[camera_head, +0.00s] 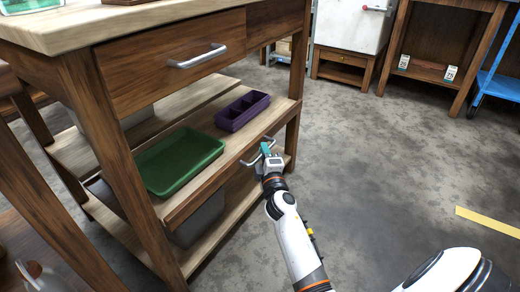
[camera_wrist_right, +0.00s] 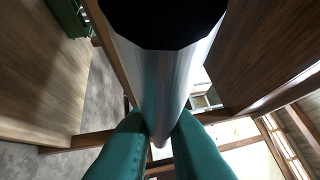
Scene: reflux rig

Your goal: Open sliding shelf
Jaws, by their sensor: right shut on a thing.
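The wooden workbench has a sliding shelf (camera_head: 190,200) in its middle, carrying a green tray (camera_head: 180,160) and a purple divided box (camera_head: 243,110). A metal handle (camera_head: 249,160) is fixed to the shelf's front edge. My right gripper (camera_head: 266,150) is at this handle. In the right wrist view, its teal fingers (camera_wrist_right: 160,135) are shut on the metal bar of the handle (camera_wrist_right: 160,80), which fills the upper middle. My left gripper is not in view.
A closed drawer with a metal handle (camera_head: 197,56) sits above the shelf. A lower shelf (camera_head: 225,220) holds a grey bin (camera_head: 200,222). The grey floor (camera_head: 370,160) in front and to the right is clear. A blue cart (camera_head: 495,85) stands at the far right.

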